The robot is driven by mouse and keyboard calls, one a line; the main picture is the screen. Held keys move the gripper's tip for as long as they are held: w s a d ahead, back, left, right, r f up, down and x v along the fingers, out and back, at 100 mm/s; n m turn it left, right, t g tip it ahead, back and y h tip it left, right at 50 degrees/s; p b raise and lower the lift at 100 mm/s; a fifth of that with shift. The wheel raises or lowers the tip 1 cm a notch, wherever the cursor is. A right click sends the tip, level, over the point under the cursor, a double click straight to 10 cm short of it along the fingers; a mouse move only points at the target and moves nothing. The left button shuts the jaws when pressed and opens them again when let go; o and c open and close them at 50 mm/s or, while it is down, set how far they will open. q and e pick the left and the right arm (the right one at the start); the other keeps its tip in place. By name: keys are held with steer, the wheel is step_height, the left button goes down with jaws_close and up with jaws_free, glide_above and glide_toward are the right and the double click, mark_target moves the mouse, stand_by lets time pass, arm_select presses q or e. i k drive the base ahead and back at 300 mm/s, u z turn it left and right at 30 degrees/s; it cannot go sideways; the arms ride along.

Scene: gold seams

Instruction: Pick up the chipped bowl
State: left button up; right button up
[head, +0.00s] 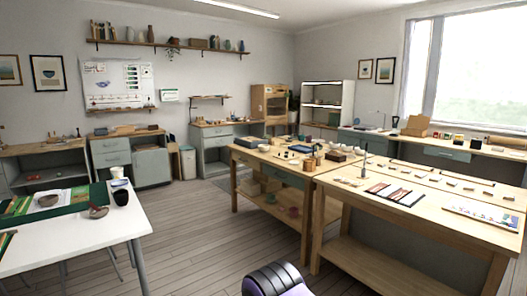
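Two small grey-brown bowls are on the white table at the left in the head view. One bowl (48,200) sits on the green mat (72,207). The other bowl (97,212) is nearer the mat's right side and has an uneven, pointed outline at its rim. It may be the chipped bowl, but it is too small to be sure. More bowl-like items (293,211) are on the shelf under the middle workbench. Neither gripper is in view.
A black cup (121,198) and a white cup (116,172) stand near the white table's right side (110,238). Wooden workbenches (335,167) with tools and small items fill the right. Open wooden floor (190,235) lies between them and the white table.

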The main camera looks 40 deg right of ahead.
mark_target(264, 148)
steer(key=z, duration=0.9)
steer(key=i, duration=5.2)
steer(key=u, duration=1.5)
steer(key=i, duration=0.9)
steer(key=z, duration=3.9)
